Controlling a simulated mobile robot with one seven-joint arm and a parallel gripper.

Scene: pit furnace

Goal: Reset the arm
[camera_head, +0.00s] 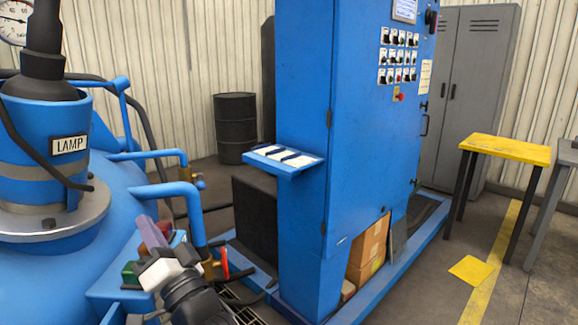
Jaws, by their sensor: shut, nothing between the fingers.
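My gripper (151,232) shows at the lower left, at the end of my arm, which comes up from the bottom edge. Its fingers are shut with nothing between them. They point up and to the left, in front of the blue furnace body (105,190). From this single view I cannot tell whether the gripper touches anything behind it.
A green part (130,273), blue pipes (165,191) and a red valve handle (224,262) surround the gripper. A blue control cabinet (350,130) with a small shelf (288,171) stands to the right. A yellow-topped table (505,149) is farther right.

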